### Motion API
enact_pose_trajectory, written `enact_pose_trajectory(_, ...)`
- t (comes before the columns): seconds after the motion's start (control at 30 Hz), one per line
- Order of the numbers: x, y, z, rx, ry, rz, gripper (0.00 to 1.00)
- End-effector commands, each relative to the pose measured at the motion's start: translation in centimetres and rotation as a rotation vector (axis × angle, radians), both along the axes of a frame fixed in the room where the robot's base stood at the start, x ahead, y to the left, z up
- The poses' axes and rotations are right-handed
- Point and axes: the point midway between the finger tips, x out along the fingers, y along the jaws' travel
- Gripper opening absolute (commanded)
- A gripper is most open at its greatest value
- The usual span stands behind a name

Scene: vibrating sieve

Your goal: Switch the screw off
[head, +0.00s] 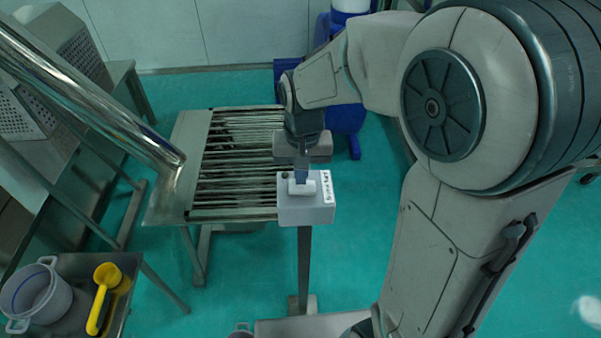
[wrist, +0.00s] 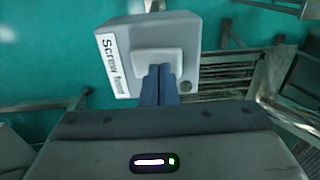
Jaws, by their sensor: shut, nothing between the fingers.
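The grey switch box (head: 318,214) with a white label stands on a post at the front right corner of the slatted metal frame. The label reads "Screw" and a partly blurred second word; the box also shows in the wrist view (wrist: 182,28). A pale raised switch plate (head: 301,188) is on its face, also seen in the wrist view (wrist: 152,58). A small dark round spot sits near the box's corner. My gripper (head: 301,176) is shut and empty, its blue-grey fingertips (wrist: 158,70) at the edge of the plate. I cannot tell whether they touch, or which way the switch is set.
The slatted metal frame (head: 240,160) lies left of the box. A shiny pipe (head: 95,100) slants down over its left side. A white pot (head: 38,298) and a yellow scoop (head: 103,290) rest on a side table at lower left. Green floor is open around the post.

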Motion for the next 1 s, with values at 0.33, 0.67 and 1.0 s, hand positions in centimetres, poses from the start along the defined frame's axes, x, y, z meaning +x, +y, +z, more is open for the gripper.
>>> enact_pose_trajectory(0.33,0.1,-1.2,6.0,0.001,-0.007,-0.003,0.0)
enact_pose_trajectory(0.67,0.0,-2.3,12.0,0.0,-0.003,-0.002,0.0)
enact_pose_trajectory(1.0,-0.1,-2.5,13.2,-0.001,0.001,-0.001,0.0)
